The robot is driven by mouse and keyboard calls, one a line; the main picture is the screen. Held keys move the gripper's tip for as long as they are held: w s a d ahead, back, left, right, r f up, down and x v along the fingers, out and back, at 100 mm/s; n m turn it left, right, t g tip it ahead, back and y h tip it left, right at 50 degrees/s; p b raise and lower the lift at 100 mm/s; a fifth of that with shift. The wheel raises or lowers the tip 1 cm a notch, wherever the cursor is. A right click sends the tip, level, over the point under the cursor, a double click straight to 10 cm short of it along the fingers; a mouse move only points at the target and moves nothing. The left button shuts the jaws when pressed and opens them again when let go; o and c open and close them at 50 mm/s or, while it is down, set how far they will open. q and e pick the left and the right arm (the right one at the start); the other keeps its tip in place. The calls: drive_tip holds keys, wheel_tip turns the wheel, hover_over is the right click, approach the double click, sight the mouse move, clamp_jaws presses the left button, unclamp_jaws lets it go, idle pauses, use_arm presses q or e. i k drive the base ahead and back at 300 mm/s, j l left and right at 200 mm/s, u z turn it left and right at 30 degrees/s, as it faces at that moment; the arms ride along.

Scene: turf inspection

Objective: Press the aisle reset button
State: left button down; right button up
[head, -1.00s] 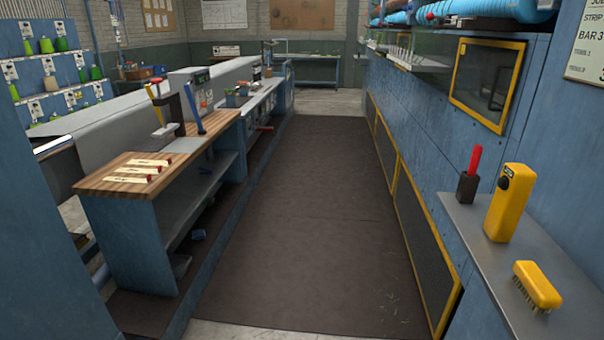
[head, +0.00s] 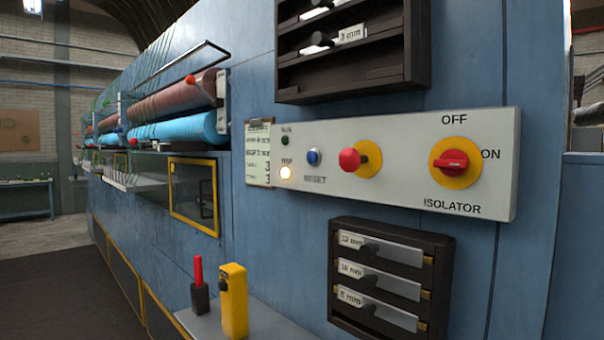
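The blue reset button (head: 314,157) sits on a pale control panel (head: 400,180) on the blue machine wall, in the middle of the head view. The label under it reads roughly "RESET". Left of it are a dark lamp (head: 285,141) above and a lit, warm-white lamp (head: 286,172) labelled roughly "STOP" below. Right of it are a red mushroom button (head: 349,159) on a yellow base and a red isolator switch (head: 455,162) on a yellow disc, its handle pointing toward "ON". Neither of my grippers is in view.
Dark racks with labelled drawers stand out above (head: 352,45) and below (head: 390,275) the panel. A grey shelf (head: 262,325) at the bottom holds a yellow device (head: 234,300) and a red-handled tool in a dark holder (head: 199,285). The dark aisle floor (head: 60,295) at left is clear.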

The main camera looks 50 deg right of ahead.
sight(311, 157)
drive_tip(key=z, duration=1.85)
